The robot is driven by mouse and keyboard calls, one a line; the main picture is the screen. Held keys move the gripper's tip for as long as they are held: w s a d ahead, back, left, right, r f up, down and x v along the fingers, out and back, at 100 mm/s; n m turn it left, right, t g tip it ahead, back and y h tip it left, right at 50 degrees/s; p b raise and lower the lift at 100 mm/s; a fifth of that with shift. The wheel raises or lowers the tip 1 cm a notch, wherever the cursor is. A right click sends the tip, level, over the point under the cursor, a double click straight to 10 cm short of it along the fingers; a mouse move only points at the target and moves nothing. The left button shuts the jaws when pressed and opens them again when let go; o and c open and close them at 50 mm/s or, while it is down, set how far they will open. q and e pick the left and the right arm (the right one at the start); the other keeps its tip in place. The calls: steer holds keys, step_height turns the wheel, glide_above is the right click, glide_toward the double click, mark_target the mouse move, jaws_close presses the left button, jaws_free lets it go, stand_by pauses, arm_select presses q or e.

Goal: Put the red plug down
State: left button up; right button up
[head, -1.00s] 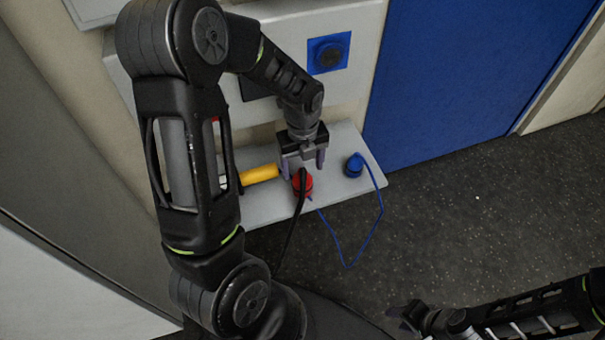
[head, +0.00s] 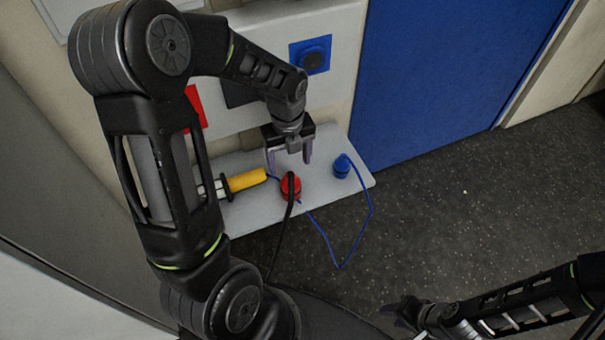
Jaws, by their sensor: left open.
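The red plug (head: 290,187) stands on the grey shelf (head: 244,213) near its front edge, with a black cable running down from it. My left gripper (head: 290,164) is open and empty, its two fingers spread just behind and above the red plug. It looks apart from the plug. My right gripper (head: 402,312) is at the bottom of the view, well away from the shelf; its jaws are too dark and small to read.
A blue plug (head: 342,168) with a blue cord stands on the shelf to the right. A yellow-handled tool (head: 247,180) lies to the left. Behind are a blue socket (head: 310,56), a red panel (head: 196,107) and a blue door (head: 440,75).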

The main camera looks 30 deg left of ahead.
arm_select(q)
steer(key=s+d+f+n+h, duration=0.3)
steer(key=d+f+n, duration=0.7)
steer(key=d+f, duration=0.25)
steer(key=s+d+f+n, duration=0.4)
steer(key=s+d+n, duration=0.1)
steer(key=n, duration=0.3)
steer(key=s+d+f+n+h, duration=0.1)
steer(key=s+d+f+n, duration=0.2)
steer(key=s+d+n, duration=0.3)
steer(key=d+n, duration=0.1)
steer(key=n, duration=0.1)
steer(key=shift+f+n+t, duration=0.35)
steer(key=shift+n+t, duration=0.05)
step_height(320, 180, up, 10)
steer(key=p, duration=0.9)
steer(key=shift+p, duration=0.4)
